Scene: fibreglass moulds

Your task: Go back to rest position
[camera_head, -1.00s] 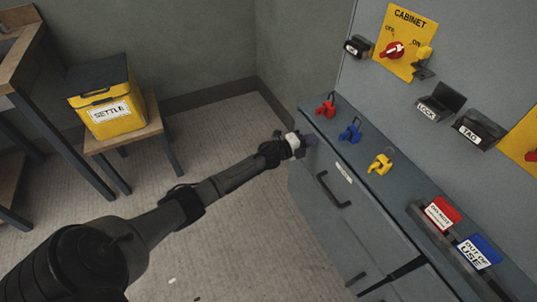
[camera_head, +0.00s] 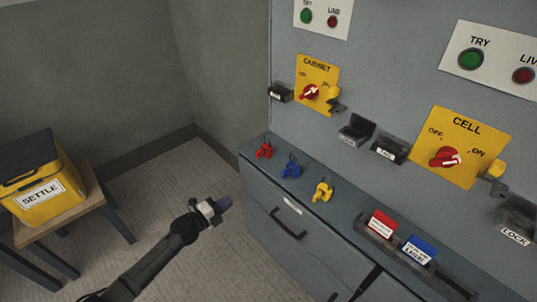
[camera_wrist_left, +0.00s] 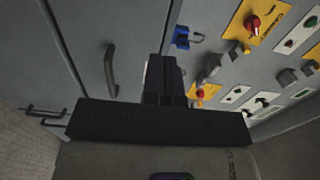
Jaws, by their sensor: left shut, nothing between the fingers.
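My left gripper (camera_head: 224,203) is shut and empty. It hangs in the air over the floor, in front of the grey cabinet (camera_head: 262,228) and apart from it. In the left wrist view its dark fingers (camera_wrist_left: 165,75) are together, with a blue padlock (camera_wrist_left: 184,38) beyond them. My right gripper is not in view.
Red (camera_head: 264,151), blue (camera_head: 291,166) and yellow (camera_head: 323,191) padlocks stand on the cabinet top. A rack (camera_head: 400,256) holds red and blue tags. The wall panel carries CABINET (camera_head: 318,75) and CELL (camera_head: 470,130) switches. A yellow SETTLE box (camera_head: 50,165) sits on a stool at left.

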